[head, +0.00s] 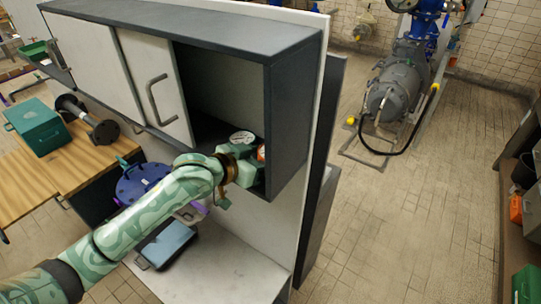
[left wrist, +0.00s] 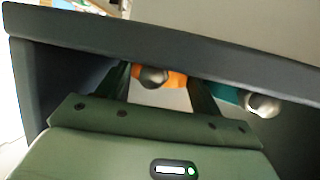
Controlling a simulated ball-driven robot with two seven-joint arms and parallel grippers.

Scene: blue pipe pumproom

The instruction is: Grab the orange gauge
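The orange gauge (head: 261,152) is in the open right compartment of the wall cabinet, mostly hidden by my left gripper (head: 250,156) in the head view. In the left wrist view, the orange gauge (left wrist: 176,79) shows an orange body and a grey round fitting. It lies between the two spread fingers, partly covered by the cabinet edge. I cannot tell whether the fingers touch it. A teal gauge (left wrist: 233,95) with a similar grey fitting is just right of the fingers there. A white dial (head: 242,137) shows above the gripper in the head view. My right gripper is out of view.
The cabinet (head: 290,120) has a dark side wall close to the gripper and sliding doors (head: 155,85) at left. Below are a blue flanged part (head: 140,184) and a dark tray-like case (head: 167,245) on the counter.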

